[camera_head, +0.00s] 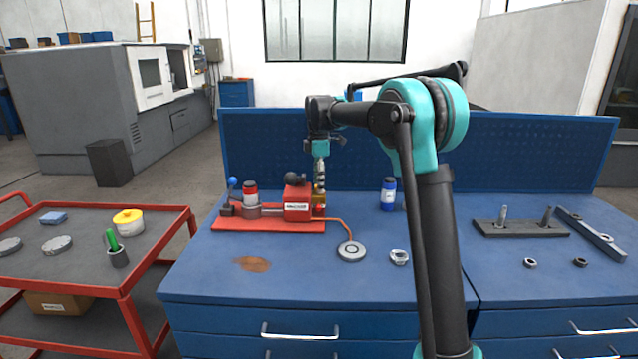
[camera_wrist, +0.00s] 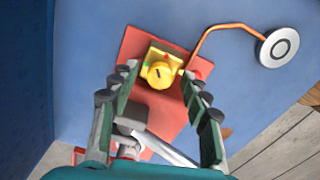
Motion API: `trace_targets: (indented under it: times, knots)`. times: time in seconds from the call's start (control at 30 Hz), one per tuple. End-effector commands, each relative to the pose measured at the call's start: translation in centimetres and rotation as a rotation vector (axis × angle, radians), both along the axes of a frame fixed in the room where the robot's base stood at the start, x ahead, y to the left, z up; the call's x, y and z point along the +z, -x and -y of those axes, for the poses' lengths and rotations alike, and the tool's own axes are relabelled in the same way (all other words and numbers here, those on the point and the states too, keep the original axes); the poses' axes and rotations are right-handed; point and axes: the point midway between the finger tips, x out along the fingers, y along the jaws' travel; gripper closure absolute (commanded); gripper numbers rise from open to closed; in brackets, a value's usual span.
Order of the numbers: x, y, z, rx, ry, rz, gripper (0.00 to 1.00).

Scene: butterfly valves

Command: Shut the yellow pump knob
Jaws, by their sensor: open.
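The yellow pump knob (camera_wrist: 157,75) is round with a small dark mark on its face and sits on a yellow block (camera_wrist: 174,60) in the wrist view. In the head view the yellow valve (camera_head: 319,198) shows only partly at the right end of the red pump (camera_head: 296,204), below my gripper. My gripper (camera_head: 320,178) points down over it. In the wrist view my gripper (camera_wrist: 160,72) is open, with one finger left and one right of the knob. I cannot tell whether the fingers touch it. The way the knob is turned is too small to read surely.
The pump stands on a red base plate (camera_head: 245,225). A copper pipe (camera_head: 340,228) runs to a round grey disc (camera_head: 351,251). A blue bottle (camera_head: 388,195) stands to the right. A blue-ball lever (camera_head: 232,184) is at the pump's left. The bench front is mostly clear.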

Motion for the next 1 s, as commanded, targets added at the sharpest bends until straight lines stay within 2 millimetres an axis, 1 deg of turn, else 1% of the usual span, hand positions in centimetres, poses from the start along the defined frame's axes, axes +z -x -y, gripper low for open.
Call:
trace_targets:
  times: [0.23,0.6,0.83,1.0]
  knots:
    - [-0.05,-0.01,0.0,0.0,0.0,0.0,0.53]
    - [-0.03,-0.01,0.0,0.0,0.0,0.0,0.99]
    - [-0.02,-0.01,0.0,-0.014,0.0,0.0,1.0]
    - [-0.01,0.0,0.0,-0.076,0.0,0.0,1.0]
